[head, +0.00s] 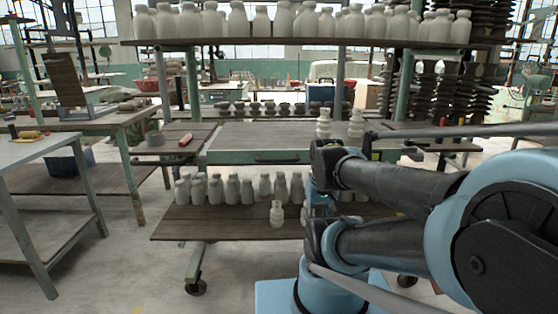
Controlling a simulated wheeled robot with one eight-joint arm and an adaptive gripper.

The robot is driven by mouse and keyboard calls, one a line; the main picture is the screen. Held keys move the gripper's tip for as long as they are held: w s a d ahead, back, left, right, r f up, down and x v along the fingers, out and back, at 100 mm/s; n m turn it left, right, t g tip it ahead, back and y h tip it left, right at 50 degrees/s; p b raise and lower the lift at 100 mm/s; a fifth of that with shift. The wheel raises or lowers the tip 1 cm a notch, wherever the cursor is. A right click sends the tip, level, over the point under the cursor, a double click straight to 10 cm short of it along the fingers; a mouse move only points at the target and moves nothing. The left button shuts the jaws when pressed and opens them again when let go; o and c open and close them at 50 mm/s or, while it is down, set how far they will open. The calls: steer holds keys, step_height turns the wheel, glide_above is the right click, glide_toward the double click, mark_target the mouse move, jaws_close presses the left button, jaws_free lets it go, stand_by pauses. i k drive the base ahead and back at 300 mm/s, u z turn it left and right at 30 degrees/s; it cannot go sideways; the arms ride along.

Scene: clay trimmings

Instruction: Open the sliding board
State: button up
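The sliding board (255,137) is most likely the wide grey-brown panel at mid-height of the cart in the middle of the head view. Its green front edge (225,158) carries a dark horizontal handle (277,160). The board's front stands nearer to me than the side shelf on its left. How far it is slid out I cannot tell. My arm comes in from the right and hides the board's right front part. My gripper's fingers cannot be made out in this view.
White bottles stand on the top shelf (300,42) and lower shelf (230,224). Two pale vessels (323,123) stand near the board's right end. A red-handled tool (185,140) lies on the left side shelf. Workbenches (70,123) stand at left. Floor (130,250) is clear at front left.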

mark_target(232, 142)
steer(key=u, duration=1.3)
steer(key=k, duration=0.65)
steer(key=z, duration=1.35)
